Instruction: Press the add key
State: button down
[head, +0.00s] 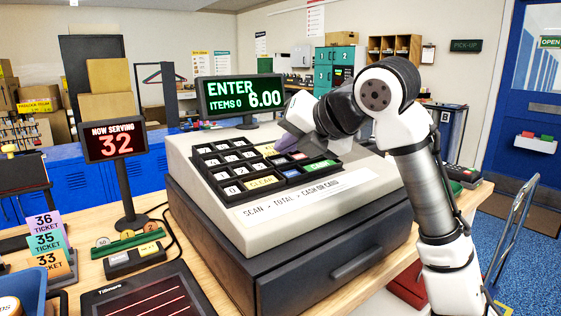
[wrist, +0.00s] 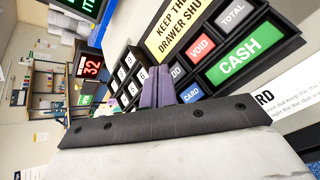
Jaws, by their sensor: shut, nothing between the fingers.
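The cash register (head: 230,150) stands on the counter, and its display (head: 240,95) reads "ENTER", "ITEMS 0" and "6.00". The add key (wrist: 177,72) is dark with pale letters; in the wrist view only "DD" shows, the rest hidden behind my fingers. My gripper (wrist: 160,92) is shut and empty, its purple fingertips over the keypad just beside the add key. I cannot tell whether they touch it. In the head view my gripper (head: 286,143) hangs over the upper part of the function keys.
Near the add key are the red void key (wrist: 200,47), total key (wrist: 233,14), green cash key (wrist: 232,57) and blue card key (wrist: 192,95). The number keys (head: 225,165) lie left. A "now serving" sign (head: 115,141) stands left of the register.

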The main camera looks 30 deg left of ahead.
jog(key=shift+f, duration=0.1)
dwell(0.7)
jog(key=shift+f, duration=0.35)
jog(key=shift+a+f, duration=0.15)
jog(key=shift+f, duration=0.25)
dwell(0.6)
jog(key=shift+r+p, duration=0.75)
jog(key=shift+r, duration=0.1)
jog(key=r+p, duration=0.2)
jog(key=d+r+p, duration=0.1)
jog(key=r+p, duration=0.1)
jog(key=r, duration=0.1)
jog(key=shift+s+d, duration=0.2)
jog(key=shift+f, duration=0.15)
dwell(0.7)
